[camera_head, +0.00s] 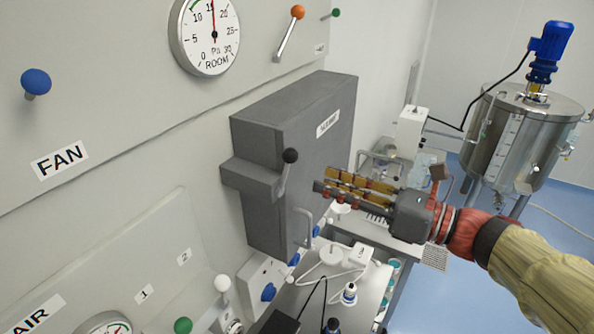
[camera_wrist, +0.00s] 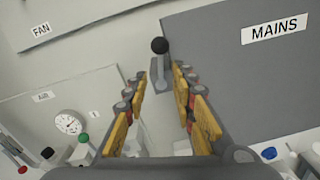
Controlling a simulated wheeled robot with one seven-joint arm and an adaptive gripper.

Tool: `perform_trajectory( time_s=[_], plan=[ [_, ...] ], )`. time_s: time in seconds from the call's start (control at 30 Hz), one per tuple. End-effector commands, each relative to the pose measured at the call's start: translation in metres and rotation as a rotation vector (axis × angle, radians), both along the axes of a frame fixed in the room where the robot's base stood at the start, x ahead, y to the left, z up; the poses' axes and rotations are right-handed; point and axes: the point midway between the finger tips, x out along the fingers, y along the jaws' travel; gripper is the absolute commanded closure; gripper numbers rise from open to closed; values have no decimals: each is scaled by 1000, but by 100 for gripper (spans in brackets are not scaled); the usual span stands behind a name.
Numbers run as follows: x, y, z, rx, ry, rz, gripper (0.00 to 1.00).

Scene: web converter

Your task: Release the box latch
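The grey box (camera_head: 270,215), with a white label, is mounted on the panel wall. The label reads MAINS in the wrist view (camera_wrist: 277,32). Its latch is a short grey lever with a black ball knob (camera_head: 290,156) on a block at the box's left side; the knob also shows in the wrist view (camera_wrist: 160,45), ahead of the fingers. My gripper (camera_head: 322,186) is open and empty, its fingers pointing left toward the latch. In the wrist view (camera_wrist: 160,80) the lever appears between the fingertips, but I cannot tell whether they touch it.
A round gauge (camera_head: 206,36), an orange-knobbed lever (camera_head: 297,12) and a blue FAN knob (camera_head: 36,81) are on the panel. A handle (camera_head: 303,228) is low on the box. A bench with equipment (camera_head: 345,285) and a steel tank (camera_head: 520,130) stand beyond.

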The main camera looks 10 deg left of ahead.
Motion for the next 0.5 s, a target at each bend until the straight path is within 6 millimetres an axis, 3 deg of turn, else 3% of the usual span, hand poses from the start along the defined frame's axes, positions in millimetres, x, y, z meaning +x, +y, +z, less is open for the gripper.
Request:
perform_trajectory(
  time_s=[0.17, 0.5],
  plan=[
    [4, 12, 1, 4, 11, 3, 74],
    [20, 56, 0, 0, 10, 3, 74]
  ],
)
